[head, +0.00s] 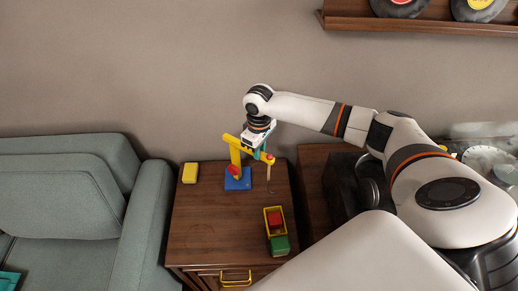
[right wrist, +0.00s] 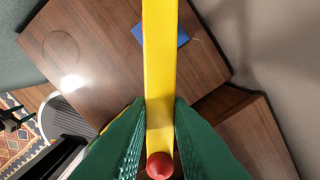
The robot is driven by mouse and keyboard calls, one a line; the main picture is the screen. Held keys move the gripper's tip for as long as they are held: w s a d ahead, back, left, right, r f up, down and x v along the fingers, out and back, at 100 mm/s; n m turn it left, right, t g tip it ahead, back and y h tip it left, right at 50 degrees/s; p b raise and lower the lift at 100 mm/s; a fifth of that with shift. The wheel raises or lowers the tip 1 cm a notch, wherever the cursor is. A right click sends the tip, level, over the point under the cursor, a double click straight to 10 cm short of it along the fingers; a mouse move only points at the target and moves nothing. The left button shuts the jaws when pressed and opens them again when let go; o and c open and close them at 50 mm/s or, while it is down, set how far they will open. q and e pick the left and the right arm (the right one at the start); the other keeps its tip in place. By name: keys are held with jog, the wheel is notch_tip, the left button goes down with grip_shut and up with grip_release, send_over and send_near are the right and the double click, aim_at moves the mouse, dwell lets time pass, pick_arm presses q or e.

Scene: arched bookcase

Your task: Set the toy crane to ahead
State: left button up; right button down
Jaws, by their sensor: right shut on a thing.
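A thin line with a hook (head: 269,185) hangs from the jib's right part. My right gripper (head: 262,154) reaches down from above and is shut on the jib. In the right wrist view the yellow jib (right wrist: 160,70) runs between the green fingers (right wrist: 160,125), with a red knob (right wrist: 160,165) at its near end. A corner of the blue base shows beneath. My left gripper is not in view.
On the side table (head: 205,225), a yellow block (head: 190,173) lies at the back left and a toy truck (head: 278,243) with a red load stands at the front right. A grey-green sofa (head: 150,215) is at the left. A wall shelf (head: 420,24) is above right.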

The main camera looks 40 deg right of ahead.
jog(key=shift+a+r+p, duration=0.15)
jog(key=shift+r+p, duration=0.05)
jog(key=shift+p, duration=0.4)
jog(key=a+m+p, duration=0.8)
jog(key=m+p, duration=0.2)
jog(key=p, duration=0.4)
jog(key=shift+w+a+f+m, duration=0.15)
jog(key=shift+w+m, duration=0.15)
jog(key=shift+w, duration=0.1)
jog(key=c, duration=1.3)
grip_release()
